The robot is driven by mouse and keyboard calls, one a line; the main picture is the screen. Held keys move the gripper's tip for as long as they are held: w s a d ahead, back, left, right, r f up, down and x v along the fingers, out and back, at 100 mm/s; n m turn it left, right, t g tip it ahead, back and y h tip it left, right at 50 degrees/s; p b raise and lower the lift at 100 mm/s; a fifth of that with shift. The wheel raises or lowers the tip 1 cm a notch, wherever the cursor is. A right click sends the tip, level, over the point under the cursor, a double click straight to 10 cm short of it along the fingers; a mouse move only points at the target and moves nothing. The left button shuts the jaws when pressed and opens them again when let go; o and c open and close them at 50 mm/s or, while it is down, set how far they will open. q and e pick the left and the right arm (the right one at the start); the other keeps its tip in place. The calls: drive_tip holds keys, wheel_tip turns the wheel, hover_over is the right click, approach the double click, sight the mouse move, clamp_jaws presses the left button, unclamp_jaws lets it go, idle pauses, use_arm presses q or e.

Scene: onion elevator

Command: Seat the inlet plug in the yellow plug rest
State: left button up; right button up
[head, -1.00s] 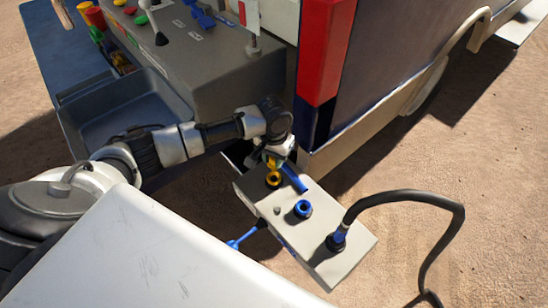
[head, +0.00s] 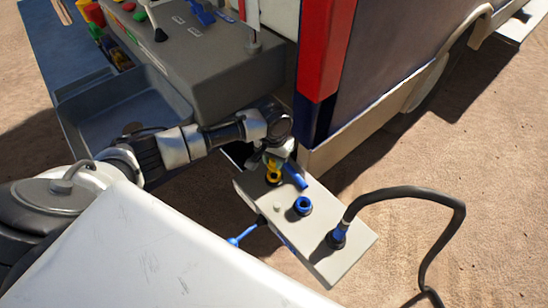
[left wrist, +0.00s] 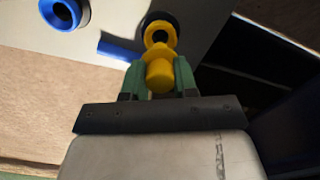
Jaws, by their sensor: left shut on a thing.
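The yellow plug (left wrist: 160,75) is between the green fingers of my left gripper (left wrist: 159,82), which is shut on it. In the head view the left gripper (head: 272,156) is over the far end of a grey box. The yellow plug rest (left wrist: 158,26) is a ring with a dark opening, just past the plug's tip in the left wrist view. In the head view the plug overlaps the rest (head: 274,180). I cannot tell whether the tip has entered it. My right gripper is not in view.
The grey box (head: 320,260) also carries a blue ring (head: 303,206) and a black cable's plug (head: 337,239). A blue bar (head: 296,174) lies beside the yellow rest. A control console (head: 205,75) and a red and dark post (head: 322,60) stand behind. Sandy ground is open at right.

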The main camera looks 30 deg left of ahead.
sight(274, 168)
use_arm(q)
drive_tip(key=shift+p, duration=0.35)
drive_tip(key=shift+f, duration=0.35)
drive_tip(key=shift+f, duration=0.35)
drive_tip(key=shift+f, duration=0.65)
idle(0.6)
drive_tip(key=shift+f, duration=0.3)
drive_tip(key=shift+f, duration=0.2)
drive_tip(key=shift+f, duration=0.4)
idle(0.4)
